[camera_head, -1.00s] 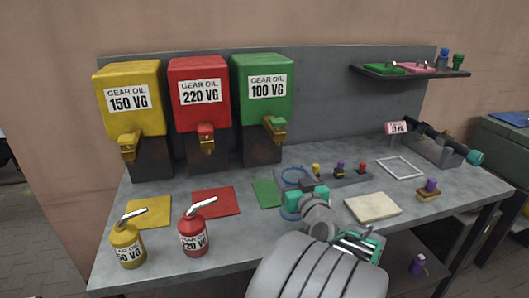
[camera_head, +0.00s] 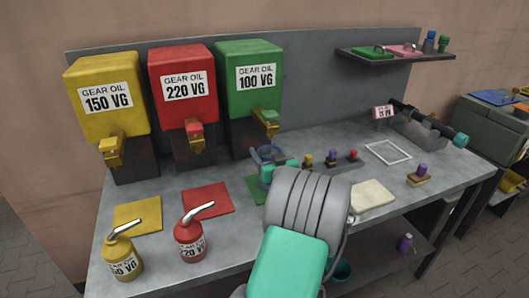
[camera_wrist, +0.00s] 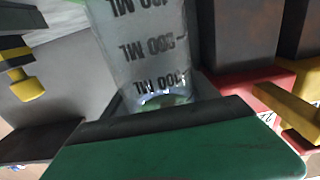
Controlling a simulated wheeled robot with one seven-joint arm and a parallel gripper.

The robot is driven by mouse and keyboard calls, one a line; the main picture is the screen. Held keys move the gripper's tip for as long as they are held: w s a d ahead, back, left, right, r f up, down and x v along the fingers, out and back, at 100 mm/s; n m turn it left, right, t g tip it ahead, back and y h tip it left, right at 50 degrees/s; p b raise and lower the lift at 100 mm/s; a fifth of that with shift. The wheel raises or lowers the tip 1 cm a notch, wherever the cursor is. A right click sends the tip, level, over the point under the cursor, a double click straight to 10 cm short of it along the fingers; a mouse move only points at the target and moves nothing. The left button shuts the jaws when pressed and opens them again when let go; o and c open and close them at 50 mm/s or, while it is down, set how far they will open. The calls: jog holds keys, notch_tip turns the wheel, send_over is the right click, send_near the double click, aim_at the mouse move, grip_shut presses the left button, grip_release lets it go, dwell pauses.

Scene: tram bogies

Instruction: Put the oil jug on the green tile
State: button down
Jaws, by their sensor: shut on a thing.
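The oil jug is a see-through jug with a bluish rim. It shows in the head view (camera_head: 264,154) and, with dark ML marks, in the wrist view (camera_wrist: 150,45). My gripper (camera_head: 272,174) is shut on it. The green tile (camera_head: 254,184) lies on the bench below the green oil tank, partly hidden by the jug and gripper. The jug overlaps the tile's right part in the head view. I cannot tell whether its base touches the tile or hangs above it.
Yellow (camera_head: 103,97), red (camera_head: 183,87) and green (camera_head: 250,78) oil tanks stand behind, with taps jutting forward. Yellow (camera_head: 123,260) and red (camera_head: 190,241) oil cans stand at the front left. Small coloured knobs (camera_head: 331,158) stand right of the jug.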

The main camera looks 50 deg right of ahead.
jog(key=shift+f+b, duration=0.1)
jog(key=shift+b, duration=0.2)
jog(key=shift+c, duration=1.1)
grip_release()
jog(key=shift+s+d, duration=0.1)
jog(key=shift+r+p, duration=0.3)
jog(key=shift+p, duration=0.05)
jog(key=b+v, duration=0.2)
jog(key=v, duration=1)
